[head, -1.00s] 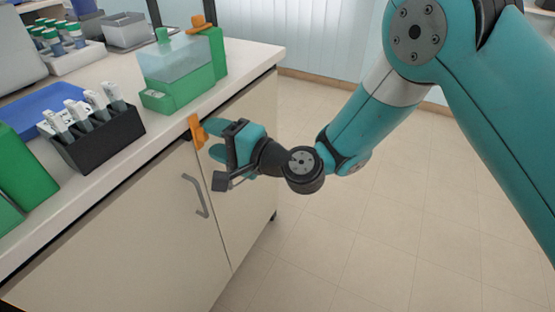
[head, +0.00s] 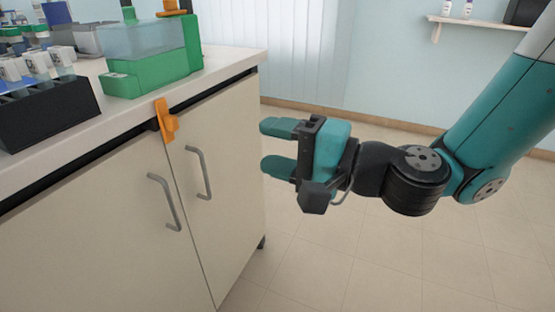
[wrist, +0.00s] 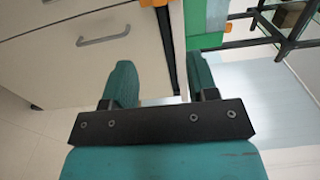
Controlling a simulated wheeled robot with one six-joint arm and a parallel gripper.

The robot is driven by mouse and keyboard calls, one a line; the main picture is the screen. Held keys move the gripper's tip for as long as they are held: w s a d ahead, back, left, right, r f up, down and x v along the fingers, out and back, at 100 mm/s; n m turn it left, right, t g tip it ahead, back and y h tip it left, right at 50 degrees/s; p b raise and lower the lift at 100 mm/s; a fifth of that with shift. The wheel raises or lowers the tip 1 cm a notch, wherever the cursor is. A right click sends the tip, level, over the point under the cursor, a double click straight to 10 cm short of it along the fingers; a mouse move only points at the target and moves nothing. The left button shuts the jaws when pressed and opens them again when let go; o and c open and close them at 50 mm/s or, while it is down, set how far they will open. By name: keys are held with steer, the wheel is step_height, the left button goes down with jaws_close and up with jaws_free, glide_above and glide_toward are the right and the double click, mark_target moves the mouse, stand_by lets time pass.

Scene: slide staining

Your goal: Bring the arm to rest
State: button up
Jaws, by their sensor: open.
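My gripper (head: 268,146) is open, with its two teal fingers apart and nothing between them. In the head view it is in front of the cabinet's right end, below the countertop level, pointing left. In the wrist view my gripper (wrist: 160,85) shows both fingers pointing toward the cabinet front. My arm runs from the gripper to the upper right of the head view. The gripper looks clear of the cabinet, though the exact gap cannot be told.
The bench cabinet (head: 110,210) has two doors with handles and an orange piece (head: 165,121) at its top edge. On the counter (head: 228,60) stand a green tank (head: 150,68) and a black slide rack (head: 45,115). Open floor (head: 320,255) lies to the right.

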stand_by(0.3)
steer(key=s+d+n+g+h, duration=0.2)
steer(key=s+n+g+h, duration=0.1)
steer(key=s+n+g, duration=0.45)
steer(key=s+d+f+n+h, duration=0.2)
steer(key=s+d+h, duration=0.1)
steer(key=d+h, duration=0.3)
steer(key=s+d+f+n+h, duration=0.2)
steer(key=s+d+h, duration=0.1)
steer(key=d, duration=0.5)
step_height(320, 180, up, 30)
steer(key=p, duration=3)
steer(key=shift+s+d+r+t, duration=0.15)
steer(key=shift+s+d+t, duration=0.05)
steer(key=shift+t, duration=0.15)
